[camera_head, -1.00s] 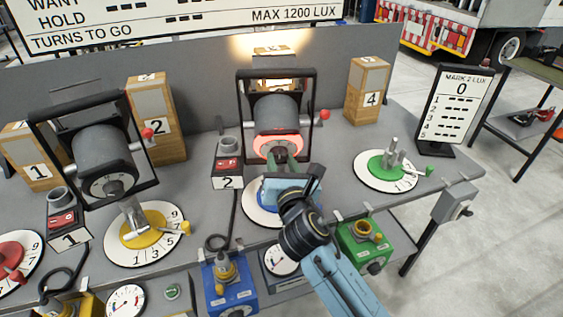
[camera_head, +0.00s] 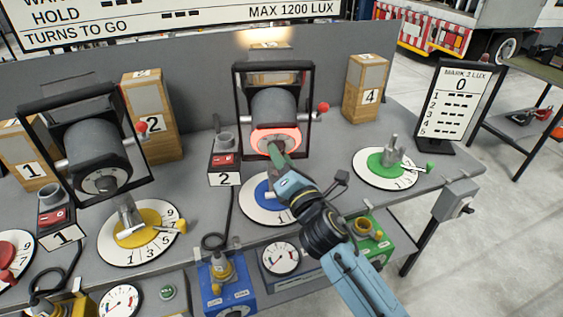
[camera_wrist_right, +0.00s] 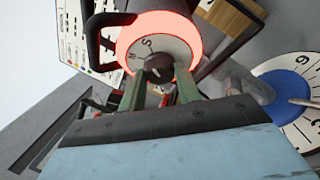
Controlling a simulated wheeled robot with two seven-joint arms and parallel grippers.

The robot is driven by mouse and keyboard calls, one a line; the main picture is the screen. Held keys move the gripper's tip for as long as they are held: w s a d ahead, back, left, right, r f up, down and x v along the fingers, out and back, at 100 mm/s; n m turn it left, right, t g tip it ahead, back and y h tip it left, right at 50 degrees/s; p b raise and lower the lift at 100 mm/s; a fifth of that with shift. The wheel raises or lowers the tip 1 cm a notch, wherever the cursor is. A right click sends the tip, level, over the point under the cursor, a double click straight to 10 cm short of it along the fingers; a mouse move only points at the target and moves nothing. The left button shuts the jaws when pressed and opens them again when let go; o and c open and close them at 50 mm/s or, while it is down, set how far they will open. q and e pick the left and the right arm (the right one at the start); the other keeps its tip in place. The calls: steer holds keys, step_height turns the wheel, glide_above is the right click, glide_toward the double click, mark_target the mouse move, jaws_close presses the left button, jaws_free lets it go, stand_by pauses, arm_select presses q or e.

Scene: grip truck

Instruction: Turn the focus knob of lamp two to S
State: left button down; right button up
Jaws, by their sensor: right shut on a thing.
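Lamp two (camera_head: 280,108) is a grey cylinder in a black frame, beside the switch box marked 2 (camera_head: 224,172). A glowing red ring surrounds its rear face. My right gripper (camera_head: 276,150) reaches this face from the front. In the right wrist view the gripper (camera_wrist_right: 160,84) has its two green fingers on either side of the dark round focus knob (camera_wrist_right: 158,67), shut on it. The pale dial (camera_wrist_right: 158,48) around the knob shows an S near its upper left. The knob's pointer is hard to read. In the head view the fingers hide the knob. My left gripper is out of view.
A blue-centred dial (camera_head: 255,208) lies below the lamp, partly behind my right arm. Another lamp (camera_head: 97,155) stands left, with a yellow-centred dial (camera_head: 117,252). A green-centred dial (camera_head: 372,178) lies right. A lux board (camera_head: 458,105) reads 0.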

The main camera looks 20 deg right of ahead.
steer(key=shift+f, duration=0.1)
stand_by(0.3)
steer(key=o, duration=1)
steer(key=shift+c, duration=0.2)
steer(key=shift+s, duration=0.1)
steer(key=s+d+f+b, duration=0.1)
steer(key=s+f+b, duration=0.1)
steer(key=s, duration=1.1)
steer(key=shift+d+f, duration=0.15)
steer(key=shift+d, duration=0.1)
